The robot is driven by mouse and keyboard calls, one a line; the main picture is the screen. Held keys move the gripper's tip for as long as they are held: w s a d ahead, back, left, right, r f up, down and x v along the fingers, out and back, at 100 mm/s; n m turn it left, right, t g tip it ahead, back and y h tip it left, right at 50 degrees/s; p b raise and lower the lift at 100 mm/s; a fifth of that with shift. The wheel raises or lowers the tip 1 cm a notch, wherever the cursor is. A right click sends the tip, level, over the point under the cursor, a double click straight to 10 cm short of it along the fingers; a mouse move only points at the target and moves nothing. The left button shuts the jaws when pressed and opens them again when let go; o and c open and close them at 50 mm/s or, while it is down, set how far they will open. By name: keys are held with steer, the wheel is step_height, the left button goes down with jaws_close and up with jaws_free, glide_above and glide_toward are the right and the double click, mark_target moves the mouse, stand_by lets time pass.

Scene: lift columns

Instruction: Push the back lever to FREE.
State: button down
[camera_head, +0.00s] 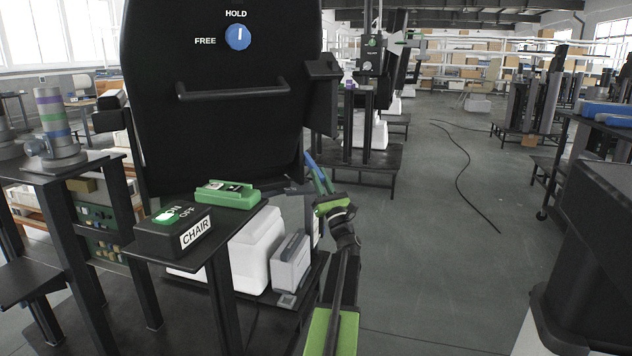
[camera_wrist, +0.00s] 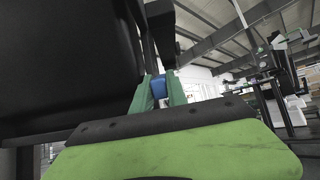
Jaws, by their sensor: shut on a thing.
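The black chair back (camera_head: 225,130) carries a blue dial (camera_head: 238,37) marked HOLD and FREE, and its white mark points up at HOLD. The back lever shows as a blue grip (camera_head: 312,162) low at the right edge of the chair back. My gripper (camera_head: 320,176) is shut on this blue grip. In the wrist view, the blue grip (camera_wrist: 158,87) sits between the two green fingers of my gripper (camera_wrist: 158,92). The lever's lower part and pivot are hidden behind my gripper.
A black box labelled CHAIR (camera_head: 174,229), with an ON/OFF switch, and a green device (camera_head: 228,194) stand on the small table left of my arm. A black bar handle (camera_head: 232,94) crosses the chair back. The floor (camera_head: 440,240) to the right is mostly clear.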

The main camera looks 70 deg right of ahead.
steer(key=shift+w+a, duration=0.15)
steer(key=shift+w, duration=0.05)
steer(key=c, duration=1.3)
jaws_free()
steer(key=shift+s, duration=0.1)
steer(key=shift+s+f, duration=0.1)
steer(key=b+v, duration=0.8)
steer(key=v, duration=0.3)
steer(key=shift+s+a+f, duration=0.1)
steer(key=shift+s+f, duration=0.15)
